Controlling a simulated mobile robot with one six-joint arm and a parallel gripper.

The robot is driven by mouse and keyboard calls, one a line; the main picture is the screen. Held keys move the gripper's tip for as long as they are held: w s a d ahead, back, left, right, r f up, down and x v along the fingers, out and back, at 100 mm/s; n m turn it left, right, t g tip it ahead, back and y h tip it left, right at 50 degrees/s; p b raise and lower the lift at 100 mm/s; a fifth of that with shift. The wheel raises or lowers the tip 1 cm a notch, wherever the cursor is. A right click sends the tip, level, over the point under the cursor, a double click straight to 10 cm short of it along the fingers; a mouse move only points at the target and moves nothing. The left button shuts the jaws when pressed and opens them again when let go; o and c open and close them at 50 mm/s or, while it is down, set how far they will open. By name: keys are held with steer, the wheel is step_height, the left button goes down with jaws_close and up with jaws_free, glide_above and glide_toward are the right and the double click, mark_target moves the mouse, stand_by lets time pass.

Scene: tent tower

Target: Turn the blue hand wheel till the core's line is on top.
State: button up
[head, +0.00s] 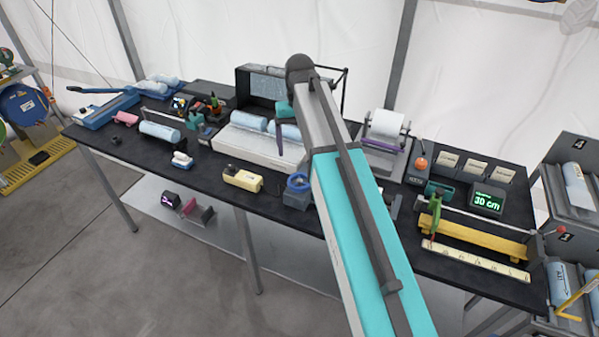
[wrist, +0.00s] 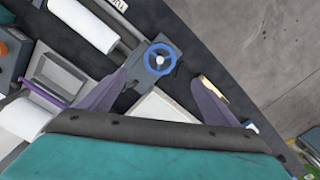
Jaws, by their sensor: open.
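The blue hand wheel (head: 298,182) sits near the front edge of the black table, just left of my arm in the head view. In the wrist view the wheel (wrist: 160,59) is on a grey block, its round face and pale hub toward the camera. A white core (wrist: 84,24) lies in a grey holder beside it; I see no line on its visible side. In the head view my arm hides the core. My gripper (wrist: 162,92) is open and empty, its purple fingers spread below the wheel in the wrist picture, apart from it. In the head view one purple finger shows.
A white tray (head: 240,143) with blue-wrapped rolls lies left of my arm. A cream box (head: 242,179) stands left of the wheel. A white roll on a stand (head: 387,124) and a yellow beam (head: 472,236) are to the right.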

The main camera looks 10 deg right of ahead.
mark_target(299, 180)
steer(key=shift+f, duration=0.15)
steer(key=shift+f+b, duration=2.55)
steer(key=shift+f, duration=4.25)
steer(key=c, duration=1)
steer(key=shift+c, duration=0.2)
